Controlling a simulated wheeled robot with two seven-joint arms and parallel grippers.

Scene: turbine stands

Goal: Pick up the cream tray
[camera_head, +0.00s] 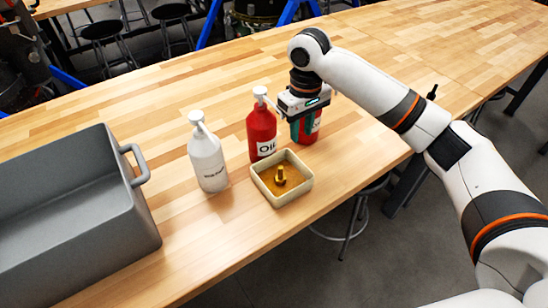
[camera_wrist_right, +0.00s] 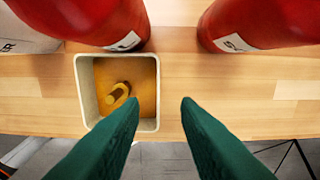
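The cream tray (camera_head: 296,194) sits on the wooden table near its front edge. It is square, with an amber-coloured inside and a yellow bolt-like piece (camera_head: 280,177) standing in it. In the right wrist view the tray (camera_wrist_right: 84,96) lies left of centre, and the left finger overlaps its lower right corner. My right gripper (camera_head: 303,132) is above and behind the tray in the head view, pointing down. Its green fingers (camera_wrist_right: 162,103) are apart with nothing between them. My left gripper is not in view.
A red bottle labelled OIL (camera_head: 261,133) stands just behind the tray. Another red bottle (camera_head: 316,124) is partly hidden by my right gripper. A white pump bottle (camera_head: 207,160) stands left of the tray. A large grey bin (camera_head: 75,215) fills the left.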

